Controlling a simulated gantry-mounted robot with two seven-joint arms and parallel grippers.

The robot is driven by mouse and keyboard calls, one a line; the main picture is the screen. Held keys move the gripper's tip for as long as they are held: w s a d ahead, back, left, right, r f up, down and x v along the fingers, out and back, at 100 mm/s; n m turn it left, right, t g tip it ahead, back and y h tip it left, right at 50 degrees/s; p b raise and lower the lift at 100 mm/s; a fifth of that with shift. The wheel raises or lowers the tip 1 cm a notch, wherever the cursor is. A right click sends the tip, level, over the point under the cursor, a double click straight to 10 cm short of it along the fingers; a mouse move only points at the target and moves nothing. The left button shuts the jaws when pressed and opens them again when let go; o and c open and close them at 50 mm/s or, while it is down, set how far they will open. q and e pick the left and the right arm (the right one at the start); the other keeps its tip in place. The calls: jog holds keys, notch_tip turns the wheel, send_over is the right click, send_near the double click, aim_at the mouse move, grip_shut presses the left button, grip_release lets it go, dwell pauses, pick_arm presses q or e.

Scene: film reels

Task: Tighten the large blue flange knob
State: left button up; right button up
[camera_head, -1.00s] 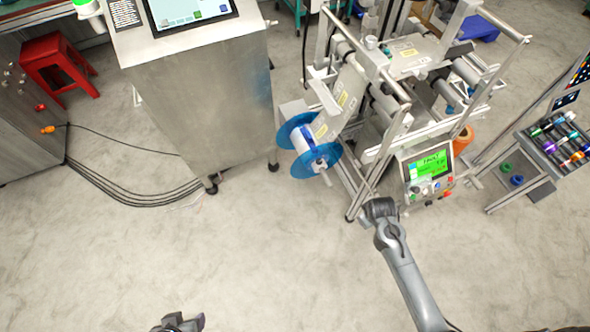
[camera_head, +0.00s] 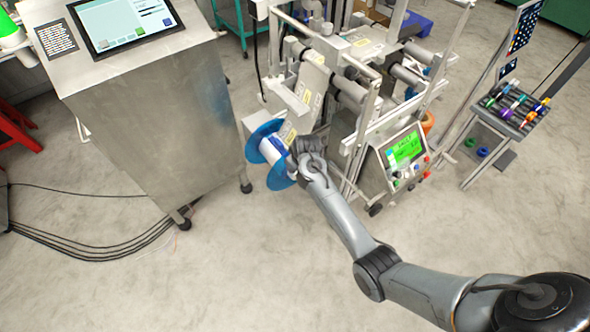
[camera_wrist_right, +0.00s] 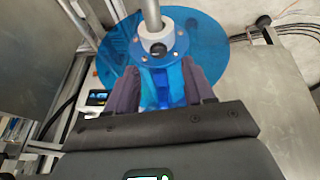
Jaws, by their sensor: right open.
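The reel's translucent blue flanges (camera_head: 279,178) stand on the machine's left side, around a white core (camera_head: 268,151). In the right wrist view, the large blue flange (camera_wrist_right: 215,45) fills the upper middle. At its centre is a blue hub (camera_wrist_right: 181,46) with copper-coloured screws, a white collar (camera_wrist_right: 150,30), a small dark round knob (camera_wrist_right: 157,49) and a metal shaft (camera_wrist_right: 153,10). My right gripper (camera_wrist_right: 163,78) is open, its two dark fingers on either side of a blue part just below the hub. Contact is unclear. In the head view, my right gripper is close to the reel, its fingertips hidden. My left gripper is out of view.
The metal-framed machine (camera_head: 355,90) with a green-lit control panel (camera_head: 404,151) stands right behind my arm. A steel cabinet with a screen (camera_head: 125,25) stands left of the reel. Cables (camera_head: 90,235) lie on the floor at left. A rack (camera_head: 515,112) holds coloured items at right.

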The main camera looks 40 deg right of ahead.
jog(key=shift+b+x, duration=1.2)
jog(key=shift+x, duration=1.45)
jog(key=shift+d, duration=0.15)
grip_shut()
jog(key=m+p, duration=0.2)
jog(key=p, duration=0.2)
jog(key=shift+r+h, duration=0.2)
jog(key=shift+h, duration=0.2)
jog(key=shift+a+f+m+p, duration=0.1)
jog(key=shift+a+m+p, duration=0.1)
jog(key=shift+m+p, duration=0.2)
jog(key=shift+f, duration=0.2)
